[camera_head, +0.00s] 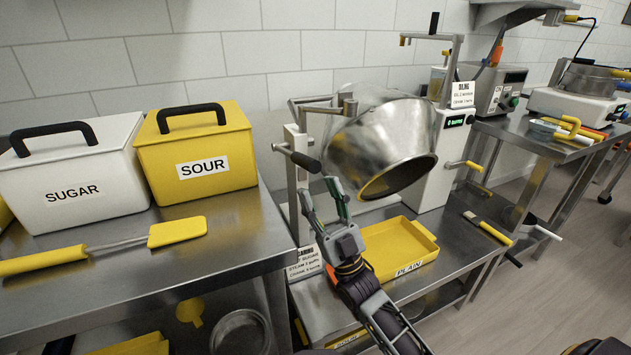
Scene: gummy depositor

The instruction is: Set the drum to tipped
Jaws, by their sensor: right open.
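The steel drum (372,140) hangs on its stand with its open mouth angled down toward the front right, above the yellow PLAIN tray (428,252). A lever with a black grip (304,161) sticks out at the left side of the drum. My right gripper (319,189) is open and empty, fingers pointing up, just below the black grip and in front of the drum's left side. The fingers look apart from the grip, though the depth is hard to tell. My left gripper is not in view.
A white SUGAR bin (75,190) and a yellow SOUR bin (207,184) stand on the left table beside a yellow spatula (176,231). A control box (447,150) stands right of the drum. A brush (487,228) lies at the bench's right side.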

